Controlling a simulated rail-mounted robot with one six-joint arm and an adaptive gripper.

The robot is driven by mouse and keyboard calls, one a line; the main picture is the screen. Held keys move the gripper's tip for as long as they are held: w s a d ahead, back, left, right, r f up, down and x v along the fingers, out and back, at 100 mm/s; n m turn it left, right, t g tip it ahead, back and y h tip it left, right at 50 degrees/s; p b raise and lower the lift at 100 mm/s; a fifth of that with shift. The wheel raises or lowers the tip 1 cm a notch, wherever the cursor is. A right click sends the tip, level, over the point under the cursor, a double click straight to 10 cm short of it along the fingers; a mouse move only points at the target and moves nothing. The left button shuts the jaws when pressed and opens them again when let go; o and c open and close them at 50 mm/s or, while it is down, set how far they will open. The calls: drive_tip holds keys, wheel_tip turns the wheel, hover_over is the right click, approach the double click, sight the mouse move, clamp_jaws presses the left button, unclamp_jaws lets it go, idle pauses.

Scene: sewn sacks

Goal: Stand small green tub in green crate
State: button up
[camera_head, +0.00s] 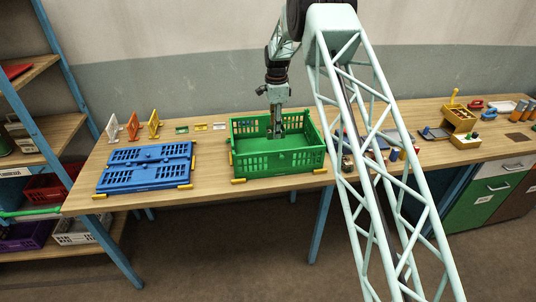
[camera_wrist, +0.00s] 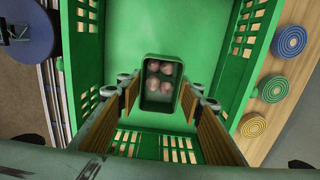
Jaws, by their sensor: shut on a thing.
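The green crate (camera_head: 285,162) stands open on the wooden table in the middle of the head view. My gripper (camera_head: 275,134) reaches down into it from above, near its back part. In the wrist view the small green tub (camera_wrist: 157,104) is between the two fingers of my gripper (camera_wrist: 162,98), with several brownish round pieces inside. The fingers are shut on the tub from its left and right sides. The tub looks upright, over the floor of the crate (camera_wrist: 128,40). I cannot tell whether it touches the floor. In the head view I cannot make the tub out.
A blue folded crate (camera_head: 145,168) lies flat on the table left of the green crate. Small upright stands (camera_head: 133,126) are behind it. Round coiled pieces (camera_wrist: 273,88) lie outside the crate's right wall. A yellow holder (camera_head: 460,116) stands further right.

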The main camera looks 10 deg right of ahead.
sight(274, 146)
drive_tip(key=shift+a, duration=0.3)
drive_tip(key=shift+f, duration=0.15)
drive_tip(key=shift+f, duration=3.05)
drive_tip(key=shift+f+p, duration=0.1)
drive_tip(key=shift+p, duration=0.2)
drive_tip(key=shift+f, duration=1.8)
drive_tip(key=shift+f, duration=0.15)
drive_tip(key=o, duration=1)
drive_tip(key=shift+c, duration=0.2)
